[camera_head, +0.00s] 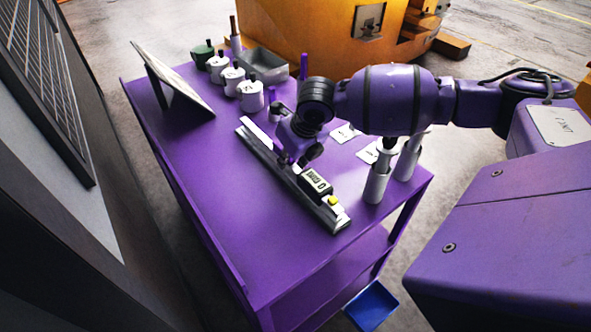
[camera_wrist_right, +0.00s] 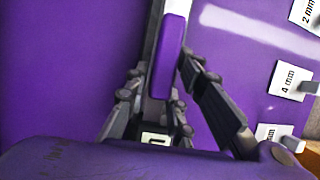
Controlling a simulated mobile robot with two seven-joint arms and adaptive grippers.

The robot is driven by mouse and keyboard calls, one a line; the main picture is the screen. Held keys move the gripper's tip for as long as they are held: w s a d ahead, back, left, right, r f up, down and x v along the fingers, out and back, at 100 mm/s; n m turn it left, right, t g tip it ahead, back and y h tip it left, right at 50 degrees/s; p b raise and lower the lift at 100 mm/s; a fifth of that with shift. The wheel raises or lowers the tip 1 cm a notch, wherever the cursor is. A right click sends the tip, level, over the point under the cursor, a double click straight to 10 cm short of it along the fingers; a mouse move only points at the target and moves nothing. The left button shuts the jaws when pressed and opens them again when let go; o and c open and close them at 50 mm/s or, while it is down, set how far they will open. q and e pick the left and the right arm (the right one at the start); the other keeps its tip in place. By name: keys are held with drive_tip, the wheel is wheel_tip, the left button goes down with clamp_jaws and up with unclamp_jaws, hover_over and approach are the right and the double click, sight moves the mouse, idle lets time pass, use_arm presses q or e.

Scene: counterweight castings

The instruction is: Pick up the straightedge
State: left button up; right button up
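The straightedge (camera_head: 309,204) is a long, narrow grey bar lying along the purple table. In the wrist view a purple grip (camera_wrist_right: 171,50) shows along it. My right gripper (camera_head: 290,161) is down at the bar's middle in the head view. In the wrist view the right gripper (camera_wrist_right: 164,72) has one finger on each side of the purple grip, with the tips very close to it. Whether they press on it I cannot tell. The bar appears to rest on the table. My left gripper is in neither view.
The table (camera_head: 215,205) is clear left of the bar. Several white lidded pots (camera_head: 250,97), a grey tray (camera_head: 264,64) and a tilted panel (camera_head: 172,82) stand at the back. Metal cylinders (camera_head: 376,184) stand near the right edge, by white cards (camera_wrist_right: 290,80).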

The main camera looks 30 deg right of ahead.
clamp_jaws()
drive_tip(key=shift+w+r, duration=0.1)
wheel_tip(320, 180, up, 10)
idle(0.6)
